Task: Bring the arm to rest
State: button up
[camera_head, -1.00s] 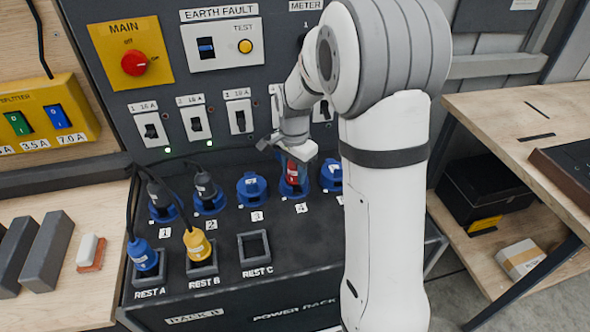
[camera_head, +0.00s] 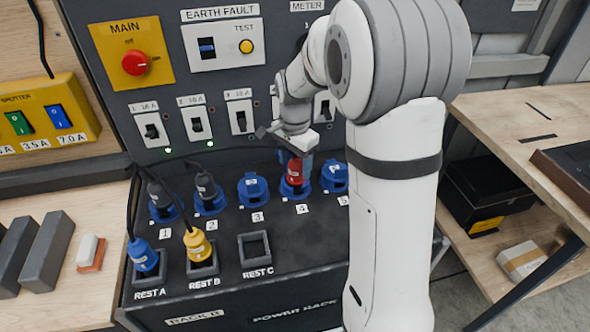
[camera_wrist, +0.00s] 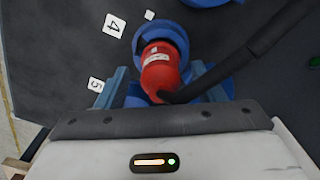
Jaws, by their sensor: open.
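My gripper (camera_wrist: 160,88) is open, with its two blue fingers apart on either side of a red plug (camera_wrist: 161,70) in the wrist view. In the head view the red plug (camera_head: 295,172) sits upright in the blue socket numbered 4 (camera_head: 291,190). My gripper also shows in the head view (camera_head: 303,158), just above and behind the plug. A dark cable runs from the plug in the wrist view. My arm hides part of the panel on the right.
Dark plugs stand in sockets 1 (camera_head: 160,198) and 2 (camera_head: 207,190); socket 3 (camera_head: 253,189) is empty. A blue plug (camera_head: 143,255) is in REST A and a yellow plug (camera_head: 197,244) in REST B. REST C (camera_head: 255,248) is empty. The switch panel (camera_head: 215,80) rises behind.

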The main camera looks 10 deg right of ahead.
jog(key=shift+r, duration=2.3)
jog(key=s+r+n+t, duration=0.2)
jog(key=s+n, duration=0.9)
jog(key=s, duration=1.1)
jog(key=shift+s+d+r+n+t, duration=0.3)
jog(key=shift+d+r+t, duration=0.1)
jog(key=shift+t, duration=0.1)
